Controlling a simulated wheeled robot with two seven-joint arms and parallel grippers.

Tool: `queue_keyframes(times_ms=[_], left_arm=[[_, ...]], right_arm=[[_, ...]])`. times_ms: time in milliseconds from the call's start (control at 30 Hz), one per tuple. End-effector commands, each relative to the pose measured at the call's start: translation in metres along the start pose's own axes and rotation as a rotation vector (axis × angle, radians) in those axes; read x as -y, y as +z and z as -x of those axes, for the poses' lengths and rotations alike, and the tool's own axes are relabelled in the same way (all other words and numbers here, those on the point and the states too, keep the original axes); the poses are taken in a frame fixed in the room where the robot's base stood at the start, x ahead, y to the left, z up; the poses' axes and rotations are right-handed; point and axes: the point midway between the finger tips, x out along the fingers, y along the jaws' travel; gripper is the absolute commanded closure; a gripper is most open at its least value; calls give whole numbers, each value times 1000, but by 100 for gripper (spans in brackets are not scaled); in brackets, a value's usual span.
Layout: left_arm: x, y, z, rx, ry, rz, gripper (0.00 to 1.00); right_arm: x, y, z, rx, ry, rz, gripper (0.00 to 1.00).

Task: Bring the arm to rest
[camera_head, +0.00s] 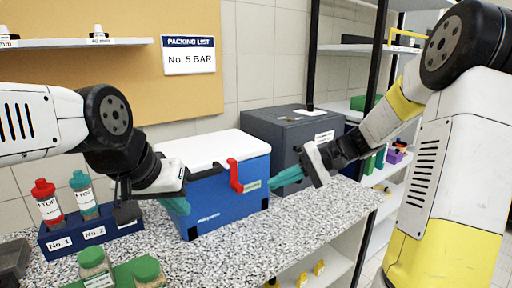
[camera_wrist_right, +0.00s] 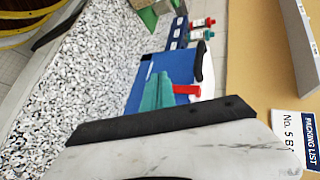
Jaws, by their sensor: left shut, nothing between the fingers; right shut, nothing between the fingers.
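My left gripper (camera_head: 178,205) is shut and empty, its teal fingers at the left side of the blue cooler box (camera_head: 215,207). My right gripper (camera_head: 284,178) is shut and empty, its teal fingers pointing left near the cooler's right side. I cannot tell whether either touches the box. In the right wrist view the shut teal fingers (camera_wrist_right: 157,93) overlap the blue box (camera_wrist_right: 150,65). The cooler has a white lid (camera_head: 213,147), which is down, and a red latch (camera_head: 235,176) on its front.
The speckled counter (camera_head: 290,220) is free in front of the cooler. A blue rack (camera_head: 95,234) with red- and teal-capped bottles stands at left, green-lidded jars (camera_head: 93,262) at the front. A dark grey box (camera_head: 285,130) stands behind. A packing list (camera_head: 188,54) hangs on the wall.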

Motion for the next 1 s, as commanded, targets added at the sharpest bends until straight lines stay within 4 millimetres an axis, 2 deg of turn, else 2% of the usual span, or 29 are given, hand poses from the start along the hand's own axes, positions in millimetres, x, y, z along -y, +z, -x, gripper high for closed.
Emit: queue_keyframes(times_ms=[33,200,500,733,1000], left_arm=[[0,0,0,0,0,0,100],[0,0,0,0,0,0,100],[0,0,0,0,0,0,100],[0,0,0,0,0,0,100],[0,0,0,0,0,0,100]], right_arm=[[6,19,-1,10,90,21,100],[7,72,8,-9,367,72,100],[3,138,50,-211,729,219,100],[2,162,80,-389,844,325,100],[1,167,88,-448,867,358,100]])
